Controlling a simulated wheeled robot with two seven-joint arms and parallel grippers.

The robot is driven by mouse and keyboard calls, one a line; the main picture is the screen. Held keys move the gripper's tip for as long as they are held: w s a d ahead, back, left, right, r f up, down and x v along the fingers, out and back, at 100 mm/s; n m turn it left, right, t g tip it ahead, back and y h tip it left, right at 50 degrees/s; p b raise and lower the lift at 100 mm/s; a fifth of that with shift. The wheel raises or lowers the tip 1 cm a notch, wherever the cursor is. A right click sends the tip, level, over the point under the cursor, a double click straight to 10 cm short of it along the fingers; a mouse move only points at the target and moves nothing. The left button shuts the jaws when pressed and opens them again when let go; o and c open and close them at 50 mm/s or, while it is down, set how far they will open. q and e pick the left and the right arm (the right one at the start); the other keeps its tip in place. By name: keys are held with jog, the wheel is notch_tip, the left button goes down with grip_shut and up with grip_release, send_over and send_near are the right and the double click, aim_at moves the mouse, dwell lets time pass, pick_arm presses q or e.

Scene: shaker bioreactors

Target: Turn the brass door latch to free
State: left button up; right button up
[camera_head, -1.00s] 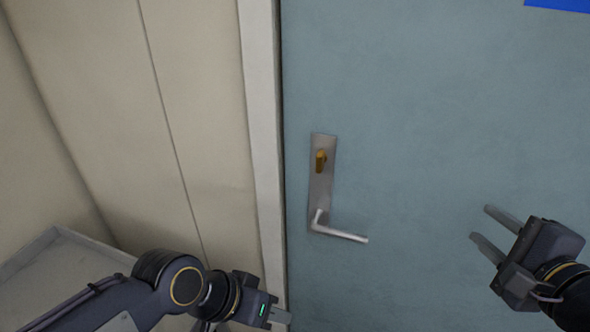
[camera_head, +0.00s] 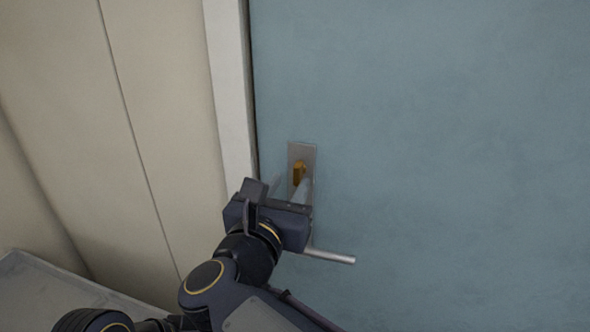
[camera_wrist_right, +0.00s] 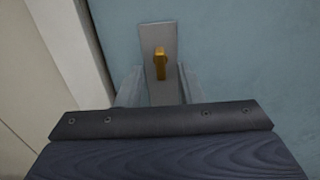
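The brass door latch (camera_head: 299,173) is a small upright knob on the upper part of a grey metal plate (camera_head: 302,150) on the blue-grey door. My right gripper (camera_head: 290,183) is in front of the plate, its fingers open and pointing toward the latch. In the right wrist view the latch (camera_wrist_right: 160,62) shows upright, just beyond and between the two fingertips (camera_wrist_right: 160,80). I cannot tell whether the fingers touch it. The gripper body hides the plate's lower part. My left gripper is not in view.
A silver lever handle (camera_head: 330,256) sticks out to the right below my right gripper, partly hidden by it. The pale door frame (camera_head: 232,90) and beige wall panels (camera_head: 150,120) stand to the left. The door (camera_head: 450,150) is clear on the right.

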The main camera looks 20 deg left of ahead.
aim_at(296, 172)
jog(key=shift+w+p, duration=0.4)
jog(key=shift+w, duration=1.85)
jog(key=shift+c, duration=0.4)
grip_shut()
